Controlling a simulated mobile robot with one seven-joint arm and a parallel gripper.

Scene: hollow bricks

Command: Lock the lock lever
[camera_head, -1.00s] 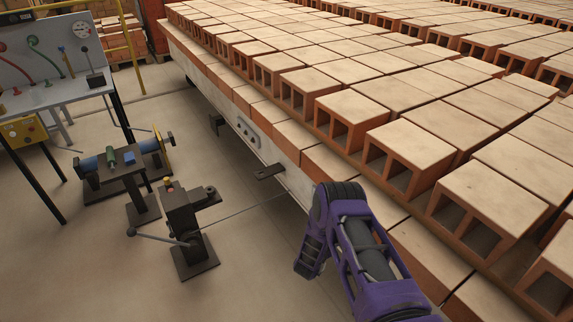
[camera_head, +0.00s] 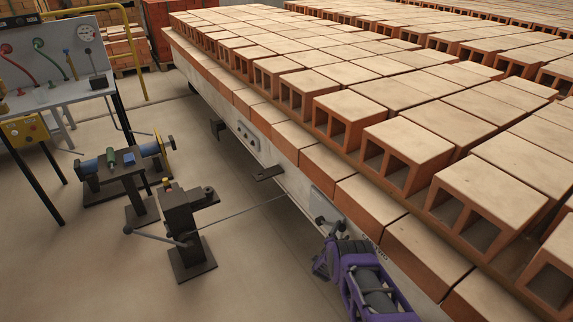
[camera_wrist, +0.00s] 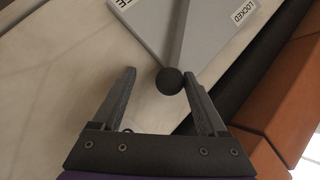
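The lock lever (camera_wrist: 178,45) is a thin shaft with a round black knob (camera_wrist: 169,80), in the wrist view. It lies over a grey plate (camera_wrist: 150,20), between a label cut off at the upper left and a label reading LOCKED (camera_wrist: 237,10) at the upper right. My gripper (camera_wrist: 158,75) is open, with its fingers on either side of the knob. The knob is close to the right finger; I cannot tell whether they touch. In the head view the plate (camera_head: 322,203) is on the cart's side, just above my gripper (camera_head: 326,258), whose fingers are hard to make out.
The long pale cart frame (camera_head: 270,154) carries rows of hollow bricks (camera_head: 340,103) beside and above my arm. A dark stand with a lever (camera_head: 183,220) and a bench with a blue cylinder (camera_head: 88,165) stand to the left. The floor between is mostly clear, crossed by a thin rod (camera_head: 250,212).

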